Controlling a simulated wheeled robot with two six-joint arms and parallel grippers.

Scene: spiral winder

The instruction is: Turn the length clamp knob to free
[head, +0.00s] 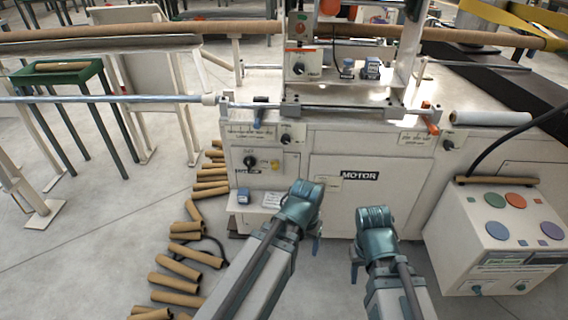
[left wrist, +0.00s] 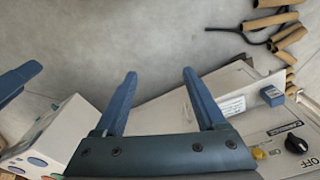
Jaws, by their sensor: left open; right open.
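Several black knobs sit on the white machine's front; their small labels are too blurred for me to tell which is the length clamp knob. One knob (head: 285,138) is beside a scale plate, another knob (head: 448,145) is below the orange handle at right. A larger knob (head: 250,162) is lower left; it shows in the left wrist view (left wrist: 296,145) beside the word OFF. My left gripper (head: 317,240) is open and empty, low before the machine; its two blue fingers (left wrist: 160,82) are apart. My right gripper (head: 355,265) is open, right of it. Neither touches a knob.
A control box (head: 500,230) stands at right. Cardboard tubes (head: 180,267) lie on the floor at left. A green table (head: 60,75) stands farther left.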

